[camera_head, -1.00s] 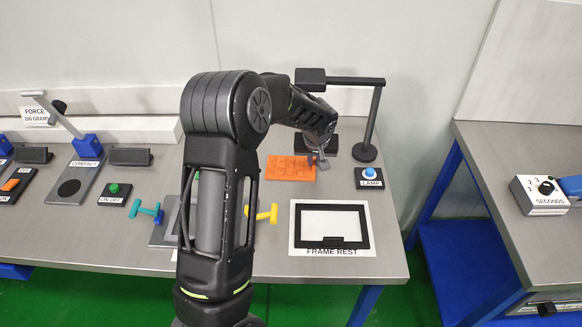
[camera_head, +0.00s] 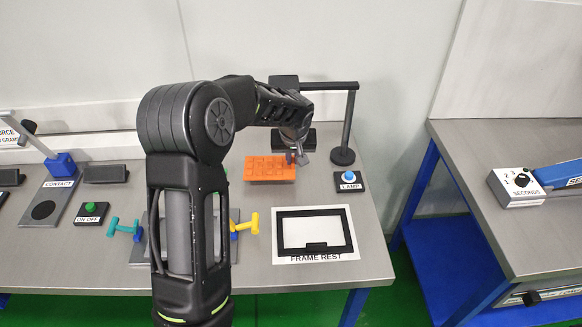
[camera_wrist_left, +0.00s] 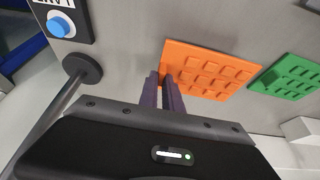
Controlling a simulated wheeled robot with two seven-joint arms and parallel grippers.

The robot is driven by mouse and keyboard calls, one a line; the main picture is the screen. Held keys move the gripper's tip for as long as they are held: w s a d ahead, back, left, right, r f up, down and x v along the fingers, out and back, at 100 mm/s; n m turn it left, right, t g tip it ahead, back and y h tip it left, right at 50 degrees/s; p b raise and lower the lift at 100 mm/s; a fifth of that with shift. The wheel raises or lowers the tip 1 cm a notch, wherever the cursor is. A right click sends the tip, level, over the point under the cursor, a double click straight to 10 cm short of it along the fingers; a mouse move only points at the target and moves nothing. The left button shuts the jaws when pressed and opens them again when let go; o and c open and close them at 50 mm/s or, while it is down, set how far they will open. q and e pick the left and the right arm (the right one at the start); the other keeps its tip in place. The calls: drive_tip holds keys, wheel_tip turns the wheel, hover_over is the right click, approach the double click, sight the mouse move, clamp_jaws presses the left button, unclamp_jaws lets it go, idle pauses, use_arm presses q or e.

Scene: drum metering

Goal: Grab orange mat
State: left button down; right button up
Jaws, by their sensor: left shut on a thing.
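The orange mat (camera_head: 268,170) is a thin raised-pattern rectangle over the back of the metal table, left of the lamp button. It also shows in the left wrist view (camera_wrist_left: 210,72). My left gripper (camera_head: 297,157) reaches it from behind at its right end. In the left wrist view the two dark fingers (camera_wrist_left: 165,82) are close together, shut on the mat's edge. Whether the mat is clear of the tabletop is hard to tell. My right gripper is out of view.
A lamp button (camera_head: 348,175) and a black stand (camera_head: 343,155) are close on the right. The frame rest (camera_head: 283,258) lies in front. A green mat (camera_wrist_left: 290,77) lies beside the orange one. A second table (camera_head: 480,150) stands right, across a gap.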

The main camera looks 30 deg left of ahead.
use_arm(q)
wheel_tip(320, 180, up, 7)
drive_tip(key=shift+f+b, duration=0.2)
drive_tip(key=shift+b, duration=0.25)
drive_tip(key=shift+d, duration=0.1)
